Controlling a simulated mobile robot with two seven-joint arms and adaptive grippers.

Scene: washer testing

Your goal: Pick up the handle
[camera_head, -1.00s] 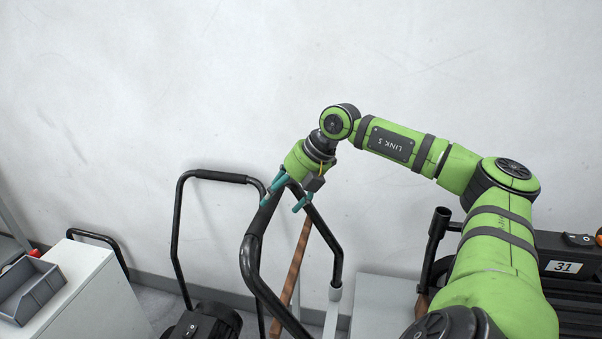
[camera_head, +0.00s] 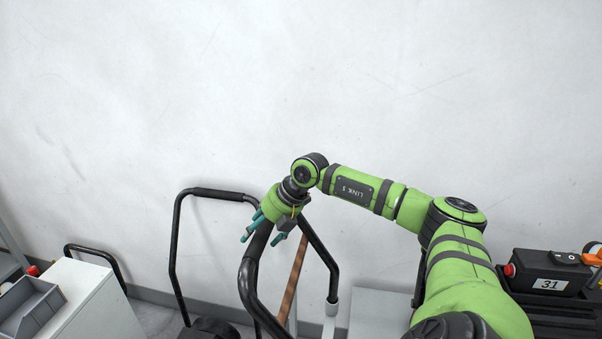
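A black tubular handle (camera_head: 246,277) rises in a bent loop at the lower middle. Its thicker top grip runs up to the right under my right gripper. My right gripper (camera_head: 262,239) is at this grip, with its teal fingers spread and pointing down. In the picture the fingers lie on either side of the bar. I cannot tell whether they touch it. Part of the grip is hidden behind the gripper. My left gripper is not in view.
A second black tubular frame (camera_head: 173,240) stands to the left. A white cabinet (camera_head: 95,300) with a grey bin (camera_head: 28,305) is at lower left. A black box labelled 31 (camera_head: 545,275) is at right.

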